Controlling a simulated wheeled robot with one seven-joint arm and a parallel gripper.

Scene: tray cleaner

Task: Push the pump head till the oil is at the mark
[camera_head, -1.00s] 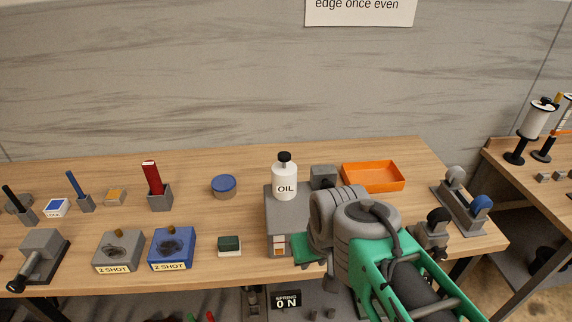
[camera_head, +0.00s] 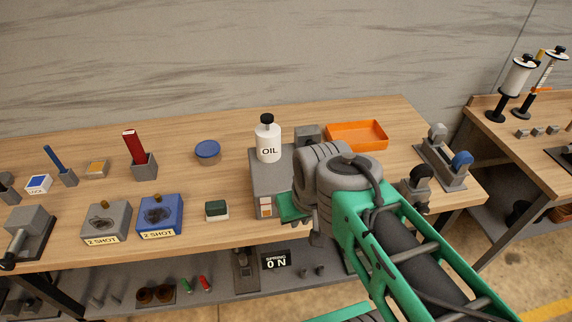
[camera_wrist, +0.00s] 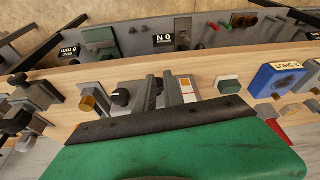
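A white bottle labelled OIL (camera_head: 268,145) with a black pump head (camera_head: 267,118) stands upright on a grey box (camera_head: 270,175) in the head view. A small orange-and-white gauge strip (camera_head: 265,206) is on the box's front. It also shows in the wrist view (camera_wrist: 187,90), with a thin red line on the white part. My gripper (camera_wrist: 161,88) shows two grey fingers with a narrow gap and nothing seen between them. In the head view my arm hides the fingers, and my green gripper body is at the box's right front, below the bottle and apart from the pump head.
An orange tray (camera_head: 357,136) lies behind my arm. A blue 2 SHOT block (camera_head: 160,214), a grey one (camera_head: 106,220) and a green-and-white block (camera_head: 217,210) stand left of the box. A wheel stand (camera_head: 445,165) is at the right. Bare table lies around the blue round tin (camera_head: 207,150).

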